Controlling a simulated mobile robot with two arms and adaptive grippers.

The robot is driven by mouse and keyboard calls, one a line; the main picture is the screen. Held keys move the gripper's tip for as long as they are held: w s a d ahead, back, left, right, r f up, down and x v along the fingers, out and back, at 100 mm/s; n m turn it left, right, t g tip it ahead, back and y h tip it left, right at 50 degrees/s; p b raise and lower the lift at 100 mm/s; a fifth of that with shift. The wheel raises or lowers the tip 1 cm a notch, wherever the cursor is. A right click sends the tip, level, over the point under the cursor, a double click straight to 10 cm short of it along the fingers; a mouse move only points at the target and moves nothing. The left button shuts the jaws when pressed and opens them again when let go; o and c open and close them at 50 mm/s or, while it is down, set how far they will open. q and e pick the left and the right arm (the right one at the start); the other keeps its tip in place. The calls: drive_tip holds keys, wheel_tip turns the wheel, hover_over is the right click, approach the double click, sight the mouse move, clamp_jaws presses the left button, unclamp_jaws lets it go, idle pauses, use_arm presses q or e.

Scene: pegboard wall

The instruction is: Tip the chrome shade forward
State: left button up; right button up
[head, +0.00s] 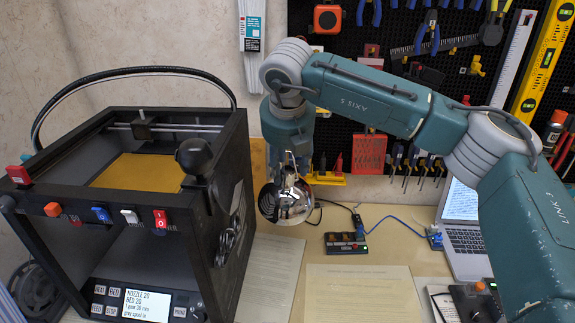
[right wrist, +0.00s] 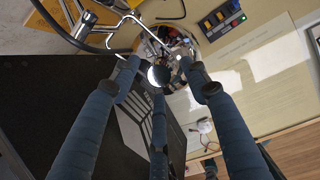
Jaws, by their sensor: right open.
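The round chrome shade (head: 287,203) hangs between the black printer and the pegboard, with bright reflections on it. My right gripper (head: 289,158) points down just above and behind it; its fingers are mostly hidden there. In the right wrist view, the blue fingers of the right gripper (right wrist: 160,74) are spread open. The shiny chrome shade (right wrist: 172,48) lies at and beyond their tips; I cannot tell whether a finger touches it. A bent chrome rod (right wrist: 92,30) crosses the upper left of that view. My left gripper is not in view.
The black printer (head: 214,190) stands close on the left. A small device with lit buttons (head: 346,243), a laptop (head: 462,222) and cables lie on the desk (head: 385,265). Paper sheets lie in front. The tool-hung pegboard (head: 340,105) rises behind.

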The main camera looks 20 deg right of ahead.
drive_tip(key=shift+w+f, duration=0.15)
drive_tip(key=shift+f, duration=0.35)
clamp_jaws()
drive_tip(key=g+p, duration=0.1)
drive_tip(key=p, duration=0.2)
drive_tip(key=w+g+p, duration=0.1)
drive_tip(key=p, duration=0.2)
drive_tip(key=g+p, duration=0.1)
drive_tip(key=p, duration=0.1)
drive_tip(key=shift+w+d+r+g+y+p, duration=0.15)
drive_tip(key=shift+w+r+g+y+p, duration=0.15)
drive_tip(key=shift+w+r+g+p, duration=0.1)
drive_tip(key=shift+f+p, duration=0.3)
unclamp_jaws()
drive_tip(key=shift+d, duration=0.15)
